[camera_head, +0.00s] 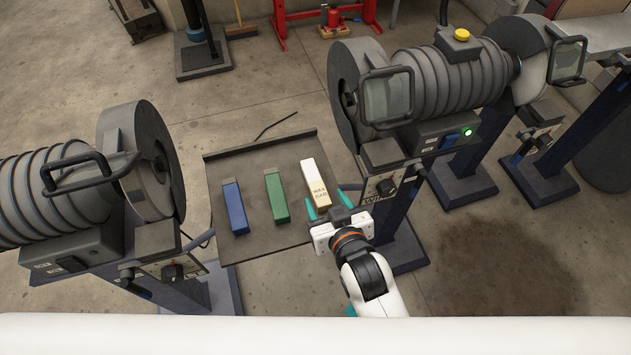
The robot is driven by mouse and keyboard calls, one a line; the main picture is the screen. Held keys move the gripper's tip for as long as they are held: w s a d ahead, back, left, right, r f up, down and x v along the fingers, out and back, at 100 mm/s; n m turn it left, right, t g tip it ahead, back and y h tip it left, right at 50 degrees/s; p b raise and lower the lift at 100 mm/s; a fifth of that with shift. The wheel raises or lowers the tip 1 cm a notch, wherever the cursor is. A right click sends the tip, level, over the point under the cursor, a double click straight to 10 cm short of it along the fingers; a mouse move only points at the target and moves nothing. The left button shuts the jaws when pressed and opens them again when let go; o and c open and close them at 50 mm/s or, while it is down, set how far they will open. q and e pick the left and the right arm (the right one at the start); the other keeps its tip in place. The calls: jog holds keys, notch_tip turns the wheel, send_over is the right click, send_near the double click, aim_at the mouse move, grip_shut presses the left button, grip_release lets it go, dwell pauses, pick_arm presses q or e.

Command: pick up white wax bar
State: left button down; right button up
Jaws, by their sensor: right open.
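The white wax bar (316,183) lies at the right side of a dark tray (228,168), with dark lettering near its lower end. My right gripper (326,205) is open. Its two teal fingers are at the lower end of the bar, one on the left and one on the right. I cannot tell whether they touch it. My left gripper is not in view.
A green bar (277,198) and a blue bar (235,208) lie on the tray to the left. Grinding machines stand close by on the left (140,160) and right (440,85). A thin black rod (275,125) lies beyond the tray.

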aim_at(319, 190)
jog(key=x, duration=0.6)
jog(key=shift+w+f, duration=0.25)
jog(key=shift+f, duration=0.15)
jog(key=shift+r, duration=0.1)
jog(key=c, duration=1.2)
